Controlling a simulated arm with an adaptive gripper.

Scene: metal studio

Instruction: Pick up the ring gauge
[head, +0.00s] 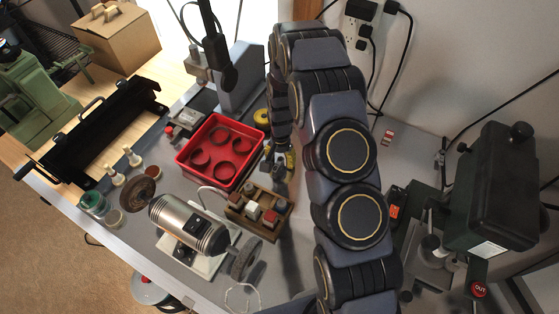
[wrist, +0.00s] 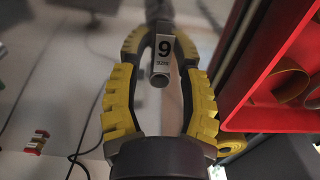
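My gripper (head: 284,160) has yellow toothed fingers with black backs and hangs low just right of the red tray in the head view. In the wrist view, my gripper (wrist: 161,42) has its fingers leaning in towards each other at the tips. A small metal piece with a round open end and a pale tag marked 9, apparently the ring gauge (wrist: 162,79), sits between the fingers. The tips lie very close to both sides of the tag. I cannot tell whether they press on it. In the head view the arm and gripper hide this piece.
The red tray (head: 183,158) with several dark rings stands left of my gripper, its wall close by in the wrist view (wrist: 228,80). A wooden block (head: 262,222) with small stamps is below. A yellow roll (head: 262,118) lies beside the tray. A green machine (head: 493,190) stands right.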

